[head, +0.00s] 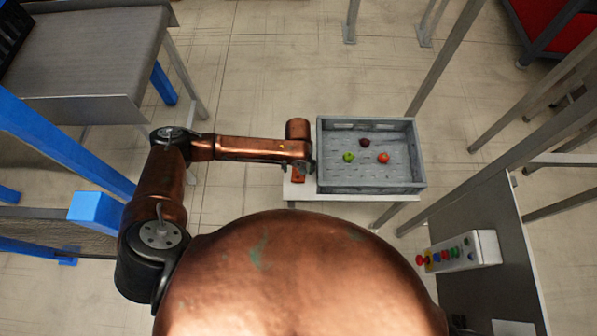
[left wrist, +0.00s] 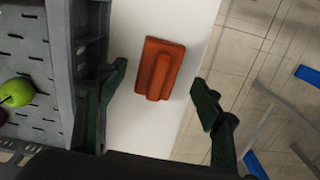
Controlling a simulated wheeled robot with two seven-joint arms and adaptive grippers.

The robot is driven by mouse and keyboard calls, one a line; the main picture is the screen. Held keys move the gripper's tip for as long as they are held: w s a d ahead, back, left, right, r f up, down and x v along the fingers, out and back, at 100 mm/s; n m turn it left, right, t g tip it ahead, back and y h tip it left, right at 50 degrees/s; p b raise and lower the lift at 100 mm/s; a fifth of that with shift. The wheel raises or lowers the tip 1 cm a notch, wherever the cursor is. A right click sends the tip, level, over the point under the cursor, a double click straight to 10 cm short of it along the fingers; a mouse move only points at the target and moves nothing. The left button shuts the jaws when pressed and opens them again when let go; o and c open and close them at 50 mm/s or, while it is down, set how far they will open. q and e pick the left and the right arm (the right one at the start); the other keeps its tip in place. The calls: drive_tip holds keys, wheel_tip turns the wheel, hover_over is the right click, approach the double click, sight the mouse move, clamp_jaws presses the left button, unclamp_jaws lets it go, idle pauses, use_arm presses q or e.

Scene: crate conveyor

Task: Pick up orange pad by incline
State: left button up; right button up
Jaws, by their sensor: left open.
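The orange pad (left wrist: 159,69) lies on a white table top (left wrist: 195,30) in the left wrist view. It is a flat rectangle with a raised rounded ridge. In the head view the pad (head: 298,175) shows partly, beside the crate and below my left wrist. My left gripper (left wrist: 160,90) is open, with one dark finger on each side of the pad and apart from it. The finger on the left is close to the crate wall. My right gripper is in neither view. I cannot make out an incline near the pad.
A grey crate (head: 372,189) stands right beside the pad. It holds a green fruit (head: 348,157), a dark red fruit (head: 365,142) and an orange-red fruit (head: 383,158). A button box (head: 460,251) is at the lower right. A grey conveyor (head: 85,55) is at the upper left.

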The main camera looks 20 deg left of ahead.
use_arm(q)
wheel_tip(320, 180, down, 3)
drive_tip(key=shift+d+r, duration=0.1)
drive_tip(key=c, duration=1.2)
drive_tip(key=shift+r, duration=0.2)
